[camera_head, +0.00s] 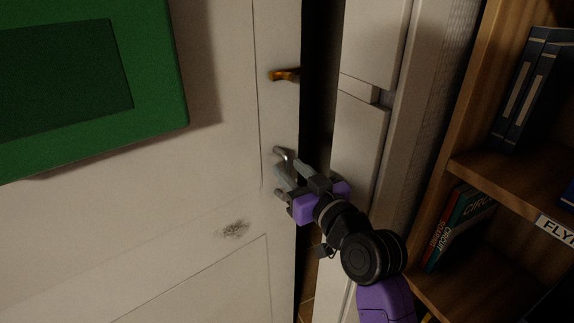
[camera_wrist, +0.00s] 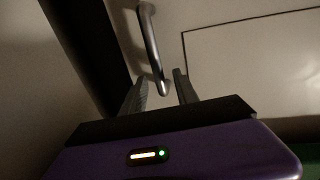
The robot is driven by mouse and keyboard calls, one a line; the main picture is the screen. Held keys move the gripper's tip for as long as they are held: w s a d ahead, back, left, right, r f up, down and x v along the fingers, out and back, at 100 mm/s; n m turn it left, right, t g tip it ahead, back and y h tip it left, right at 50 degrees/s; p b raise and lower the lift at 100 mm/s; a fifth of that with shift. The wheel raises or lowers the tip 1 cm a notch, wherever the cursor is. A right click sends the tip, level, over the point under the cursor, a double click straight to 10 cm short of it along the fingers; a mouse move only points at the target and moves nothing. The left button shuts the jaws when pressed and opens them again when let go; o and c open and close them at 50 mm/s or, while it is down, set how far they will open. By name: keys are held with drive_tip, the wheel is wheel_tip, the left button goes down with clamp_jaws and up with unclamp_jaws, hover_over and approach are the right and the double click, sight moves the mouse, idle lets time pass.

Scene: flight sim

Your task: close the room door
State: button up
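The white room door (camera_head: 215,190) fills the left and middle of the head view. A dark vertical gap shows between its right edge and the white frame (camera_head: 358,130), so it stands ajar. A metal lever handle (camera_head: 283,155) is on the door near that edge. It also shows in the wrist view (camera_wrist: 151,45), its lower end between my fingertips. My gripper (camera_head: 287,180) is at the handle, its two fingers apart. In the wrist view my gripper (camera_wrist: 160,88) is open with a finger on each side of the handle's end. I cannot tell whether they touch it.
A brass-coloured latch (camera_head: 285,75) sits higher on the door. A green framed board (camera_head: 150,60) is on the door's upper left. A wooden bookshelf (camera_head: 465,150) with blue binders (camera_head: 530,95) and books stands close at the right, beside my arm.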

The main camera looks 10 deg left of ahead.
drive_tip(key=shift+x, duration=1.05)
clamp_jaws()
idle(0.7)
